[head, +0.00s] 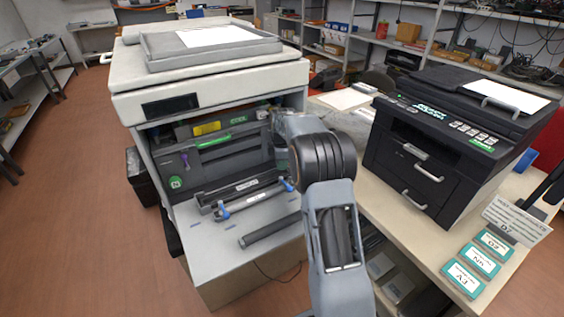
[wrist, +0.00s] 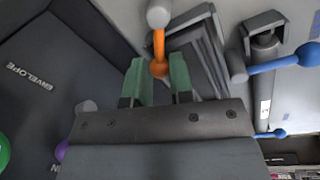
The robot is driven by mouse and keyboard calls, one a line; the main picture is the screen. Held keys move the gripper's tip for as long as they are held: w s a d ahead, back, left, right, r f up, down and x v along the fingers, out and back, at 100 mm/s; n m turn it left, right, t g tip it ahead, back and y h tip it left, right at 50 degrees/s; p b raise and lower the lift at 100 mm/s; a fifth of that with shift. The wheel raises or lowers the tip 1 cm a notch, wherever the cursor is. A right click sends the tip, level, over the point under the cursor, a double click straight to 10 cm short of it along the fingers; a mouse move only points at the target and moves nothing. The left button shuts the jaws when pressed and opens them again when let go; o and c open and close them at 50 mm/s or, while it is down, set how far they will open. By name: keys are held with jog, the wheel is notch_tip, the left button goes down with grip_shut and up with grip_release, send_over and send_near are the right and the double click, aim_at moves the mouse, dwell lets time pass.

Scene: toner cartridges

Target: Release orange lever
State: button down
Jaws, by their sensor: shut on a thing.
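The orange lever (wrist: 159,44) shows at the top centre of the wrist view, running from a grey pivot down to an orange ball end. My gripper (wrist: 158,64) has its two green fingers on either side of the ball end and is shut on it. In the head view my arm reaches into the open front of the large white printer (head: 205,75). There, my gripper and the orange lever are hidden behind my arm.
A blue lever (wrist: 275,65) stands right of my gripper. A dark panel marked ENVELOPE (wrist: 28,76) lies to the left, with a purple knob (wrist: 62,150) near its lower edge. A dark roller (head: 270,230) lies on the printer's front shelf. A black printer (head: 440,140) stands at right.

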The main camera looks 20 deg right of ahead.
jog(key=m+p, duration=0.1)
jog(key=w+m+p, duration=0.1)
jog(key=shift+d+r+m, duration=0.15)
jog(key=shift+d+m, duration=0.15)
jog(key=shift+m, duration=0.1)
jog(key=shift+w+d+m+h+p, duration=0.1)
jog(key=shift+w+d+m+p, duration=0.15)
jog(key=shift+m, duration=0.4)
jog(key=shift+w+d+m+h+p, duration=0.1)
jog(key=shift+w+d+m+p, duration=0.15)
jog(key=shift+m, duration=0.45)
jog(key=shift+w+d+m+h+p, duration=0.15)
jog(key=shift+m+p, duration=0.15)
jog(key=shift+m, duration=0.35)
jog(key=c, duration=1.3)
grip_release()
